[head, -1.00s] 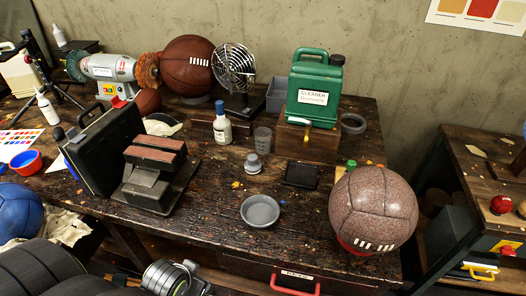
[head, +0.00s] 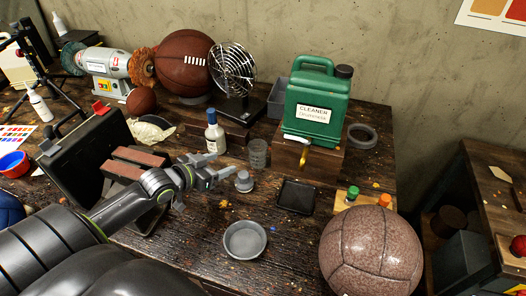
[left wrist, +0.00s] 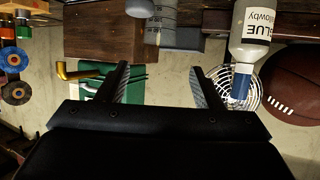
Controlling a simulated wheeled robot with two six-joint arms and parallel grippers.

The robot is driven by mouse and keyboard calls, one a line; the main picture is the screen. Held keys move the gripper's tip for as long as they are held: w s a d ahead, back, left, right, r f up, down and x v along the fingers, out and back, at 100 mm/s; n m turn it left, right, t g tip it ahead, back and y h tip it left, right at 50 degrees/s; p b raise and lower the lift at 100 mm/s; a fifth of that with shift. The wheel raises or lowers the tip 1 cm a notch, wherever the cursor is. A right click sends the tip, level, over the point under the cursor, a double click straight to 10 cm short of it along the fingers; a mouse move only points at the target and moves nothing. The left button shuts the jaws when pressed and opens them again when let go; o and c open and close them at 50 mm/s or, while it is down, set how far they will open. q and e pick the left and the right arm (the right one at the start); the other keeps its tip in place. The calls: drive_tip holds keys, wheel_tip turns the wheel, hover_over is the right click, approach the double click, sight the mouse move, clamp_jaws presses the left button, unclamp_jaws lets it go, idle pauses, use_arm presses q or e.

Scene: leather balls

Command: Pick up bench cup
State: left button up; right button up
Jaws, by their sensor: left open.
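A small translucent grey cup (head: 258,153) stands upright on the dark wooden bench, between the glue bottle (head: 215,132) and the wooden block under the green can. It also shows at the top of the left wrist view (left wrist: 162,24), where the scene appears upside down. My left gripper (head: 224,170) is open and empty, a little left of the cup and pointing toward it. Its two fingers (left wrist: 162,88) show apart in the left wrist view, with nothing between them. My right gripper is out of view.
A small grey lidded pot (head: 244,182) stands close by the left gripper's tips. A grey bowl (head: 245,240) and black tray (head: 296,196) lie nearer. The green cleaner can (head: 313,105) is to the right, a brown ball (head: 371,252) at front right.

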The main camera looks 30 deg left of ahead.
use_arm(q)
approach(251, 153)
drive_tip(key=x, duration=0.4)
drive_tip(key=shift+w+d+r, duration=0.15)
drive_tip(key=shift+w+d, duration=0.1)
drive_tip(key=shift+w, duration=0.2)
drive_tip(key=shift+x, duration=0.75)
drive_tip(key=shift+w+f+p, duration=0.25)
drive_tip(key=shift+w+p, duration=0.05)
drive_tip(key=shift+w, duration=0.2)
drive_tip(key=shift+x, duration=2.15)
drive_tip(key=shift+s+f, duration=0.1)
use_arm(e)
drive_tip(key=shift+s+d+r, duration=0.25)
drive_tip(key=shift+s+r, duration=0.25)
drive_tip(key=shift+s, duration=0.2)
use_arm(q)
drive_tip(key=c, duration=0.6)
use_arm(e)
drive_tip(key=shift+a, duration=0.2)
